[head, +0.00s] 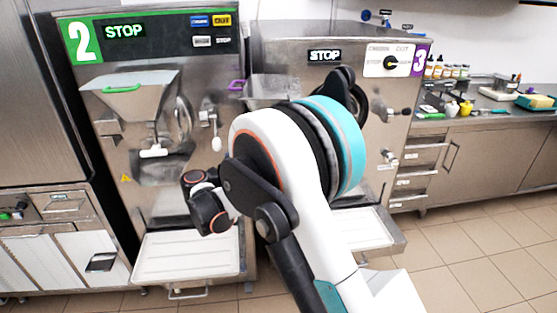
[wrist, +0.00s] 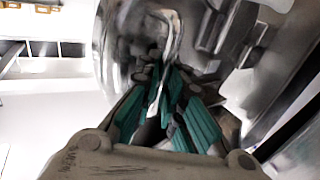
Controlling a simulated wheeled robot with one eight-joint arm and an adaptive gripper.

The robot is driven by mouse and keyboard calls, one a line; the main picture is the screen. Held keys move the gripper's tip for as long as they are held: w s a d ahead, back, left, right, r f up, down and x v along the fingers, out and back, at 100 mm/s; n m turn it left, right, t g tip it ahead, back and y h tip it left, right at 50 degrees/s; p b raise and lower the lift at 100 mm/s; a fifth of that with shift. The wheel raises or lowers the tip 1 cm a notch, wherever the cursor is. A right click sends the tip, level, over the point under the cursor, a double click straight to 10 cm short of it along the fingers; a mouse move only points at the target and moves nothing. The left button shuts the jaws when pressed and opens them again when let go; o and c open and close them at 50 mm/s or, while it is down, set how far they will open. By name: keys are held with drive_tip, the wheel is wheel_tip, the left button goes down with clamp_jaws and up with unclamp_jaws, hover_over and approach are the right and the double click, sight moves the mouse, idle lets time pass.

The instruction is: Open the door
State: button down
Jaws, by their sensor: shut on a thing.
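In the wrist view, my gripper (wrist: 165,88) has teal-padded fingers shut on a shiny metal handle (wrist: 171,38). The handle stands in front of a round, reflective steel door (wrist: 130,30). The contact point is partly hidden between the fingers. In the head view, my arm covers much of the middle and I cannot make out my gripper's fingers there. The freezer marked 2 (head: 148,34) stands at the left and the freezer marked 3 (head: 290,48) to its right. I cannot tell for sure which one the held handle belongs to.
A white tray (head: 165,270) juts out low from freezer 2, and another tray (head: 362,232) from freezer 3. A steel counter (head: 480,118) with bottles is at the right. Tiled floor (head: 480,255) is clear at lower right.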

drive_tip(key=c, duration=1.8)
unclamp_jaws()
drive_tip(key=shift+s+a+f, duration=0.1)
drive_tip(key=shift+s, duration=0.1)
drive_tip(key=shift+o, duration=0.5)
drive_tip(key=shift+a, duration=0.1)
drive_tip(key=v, duration=1.1)
drive_tip(key=shift+s+a, duration=0.15)
drive_tip(key=shift+a, duration=0.2)
drive_tip(key=shift+d, duration=0.1)
